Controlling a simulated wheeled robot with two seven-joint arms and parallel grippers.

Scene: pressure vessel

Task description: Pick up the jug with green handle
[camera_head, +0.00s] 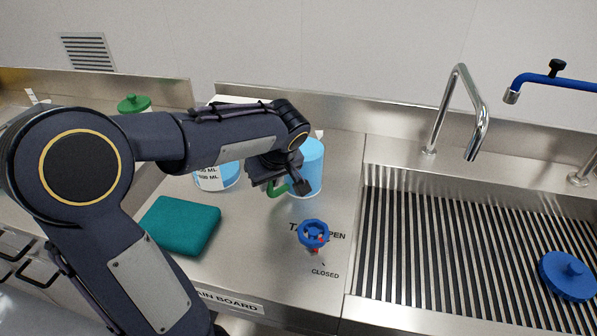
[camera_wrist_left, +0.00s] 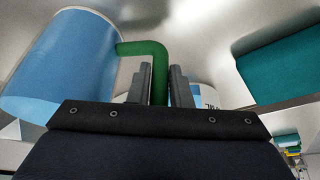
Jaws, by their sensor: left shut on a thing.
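The jug with green handle (camera_head: 309,165) is a blue cylinder standing on the steel counter, right of my left gripper (camera_head: 289,187) in the head view. Its green handle (camera_head: 278,190) shows below the gripper. In the left wrist view the blue jug (camera_wrist_left: 68,62) is at the left, and its green handle (camera_wrist_left: 157,62) passes between the two fingers of my left gripper (camera_wrist_left: 160,88). The left gripper is shut on the handle. The jug's left side is partly hidden by the gripper in the head view. My right gripper is not in view.
A white and blue labelled container (camera_head: 222,178) stands behind my left arm. A teal folded cloth (camera_head: 181,226) lies in front. A blue valve knob (camera_head: 313,233) rises from the counter. A slatted sink (camera_head: 440,245) with a tall tap (camera_head: 477,120) is at right.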

